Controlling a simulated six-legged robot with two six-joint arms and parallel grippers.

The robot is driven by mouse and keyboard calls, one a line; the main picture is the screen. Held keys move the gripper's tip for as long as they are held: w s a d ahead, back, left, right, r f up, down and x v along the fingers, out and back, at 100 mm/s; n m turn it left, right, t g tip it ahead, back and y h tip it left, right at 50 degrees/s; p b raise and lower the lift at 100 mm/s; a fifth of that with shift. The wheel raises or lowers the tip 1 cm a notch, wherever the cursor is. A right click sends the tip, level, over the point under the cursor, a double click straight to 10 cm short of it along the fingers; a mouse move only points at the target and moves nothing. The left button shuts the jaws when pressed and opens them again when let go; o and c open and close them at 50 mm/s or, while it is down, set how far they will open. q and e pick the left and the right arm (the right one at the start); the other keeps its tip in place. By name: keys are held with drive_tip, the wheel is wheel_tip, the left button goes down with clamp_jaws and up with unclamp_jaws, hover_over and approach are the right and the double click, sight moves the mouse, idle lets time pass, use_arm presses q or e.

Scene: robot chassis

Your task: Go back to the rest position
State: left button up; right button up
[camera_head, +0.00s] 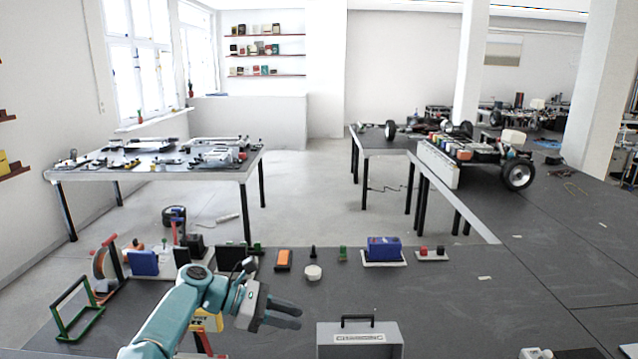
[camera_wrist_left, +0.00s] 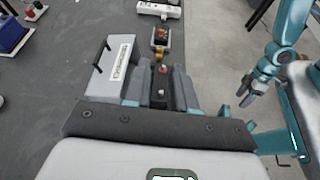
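My left arm (camera_head: 180,315) comes in from the lower left in the head view and reaches over the dark workbench. Its grey left gripper (camera_head: 299,315) points right, with its two fingers apart and nothing seen held. In the left wrist view the left gripper's fingers (camera_wrist_left: 159,88) stand on either side of a dark piece with a red knob (camera_wrist_left: 161,70); I cannot tell its distance from the fingers. My right arm shows at the right of the left wrist view, with the right gripper (camera_wrist_left: 246,98) hanging over the floor, small and unclear. The head view does not show it.
A grey case (camera_head: 380,336) with a black handle stands right of the left gripper. The workbench's right side is mostly clear.

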use_arm(q)
drive_tip(key=s+a+f+g+y+b, duration=0.15)
drive_tip(key=s+f, duration=0.35)
drive_tip(key=f, duration=0.6)
drive_tip(key=s+a+f+g+y+b, duration=0.1)
drive_tip(key=s+f+y+b, duration=0.3)
drive_tip(key=f, duration=0.6)
drive_tip(key=s+a+f+g+h+b, duration=0.1)
drive_tip(key=s+f, duration=0.5)
drive_tip(key=f, duration=0.5)
drive_tip(key=s+f+m+t+y, duration=0.1)
drive_tip(key=s+f+m, duration=0.2)
drive_tip(key=s+m, duration=0.2)
drive_tip(key=s+a+f+m+t+y+b, duration=0.1)
drive_tip(key=s+f+m, duration=0.3)
drive_tip(key=s, duration=0.5)
drive_tip(key=s+a+f+m+t+y, duration=0.1)
drive_tip(key=s+f+m+y, duration=0.2)
drive_tip(key=s+m, duration=0.3)
drive_tip(key=shift+s+a+f+m, duration=0.15)
drive_tip(key=shift+s+m, duration=0.15)
drive_tip(key=shift+s, duration=0.45)
use_arm(e)
wheel_tip(320, 180, down, 9)
drive_tip(key=shift+w+f, duration=0.15)
